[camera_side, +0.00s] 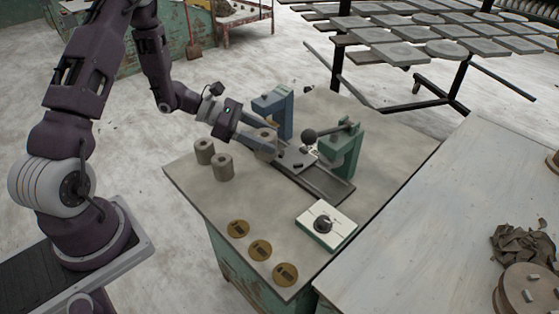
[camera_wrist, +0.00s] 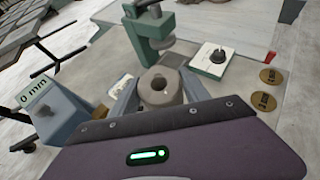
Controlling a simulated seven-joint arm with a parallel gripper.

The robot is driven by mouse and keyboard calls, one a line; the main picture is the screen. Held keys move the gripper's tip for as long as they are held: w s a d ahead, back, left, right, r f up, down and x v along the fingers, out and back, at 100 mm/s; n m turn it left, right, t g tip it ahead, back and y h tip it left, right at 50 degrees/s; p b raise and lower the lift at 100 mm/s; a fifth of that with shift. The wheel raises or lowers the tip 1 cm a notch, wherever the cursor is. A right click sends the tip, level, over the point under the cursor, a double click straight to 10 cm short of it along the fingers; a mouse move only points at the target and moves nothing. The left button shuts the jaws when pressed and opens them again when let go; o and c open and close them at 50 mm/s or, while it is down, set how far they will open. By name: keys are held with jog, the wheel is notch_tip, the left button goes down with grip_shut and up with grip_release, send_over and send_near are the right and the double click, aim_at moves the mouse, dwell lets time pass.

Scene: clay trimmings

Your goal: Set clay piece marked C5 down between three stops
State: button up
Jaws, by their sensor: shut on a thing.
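My gripper (camera_side: 262,143) is shut on a grey clay piece (camera_side: 266,134), a short cylinder with a hole in its top. In the wrist view the clay piece (camera_wrist: 161,87) stands upright between the two fingers of my gripper (camera_wrist: 160,92). No C5 mark can be read on it. The three stops cannot be made out; fingers and clay hide that spot.
Two more clay cylinders (camera_side: 205,151) (camera_side: 223,167) stand on the table (camera_side: 190,180) at left. A white box with a dark knob (camera_side: 326,224) and three brass discs (camera_side: 260,250) lie toward the front. The blue-grey stand reads "0 mm" in the wrist view (camera_wrist: 60,112).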

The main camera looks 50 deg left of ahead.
jog(key=w+r+n+t+y, duration=0.2)
jog(key=w+n, duration=0.1)
jog(key=w, duration=0.7)
jog(key=f, duration=0.6)
jog(key=d+f, duration=0.1)
jog(key=f, duration=0.1)
jog(key=shift+w+f, duration=0.1)
jog(key=shift+f, duration=0.3)
jog(key=shift+f, duration=0.1)
jog(key=o, duration=1.4)
jog(key=shift+a, duration=0.1)
jog(key=shift+c, duration=0.2)
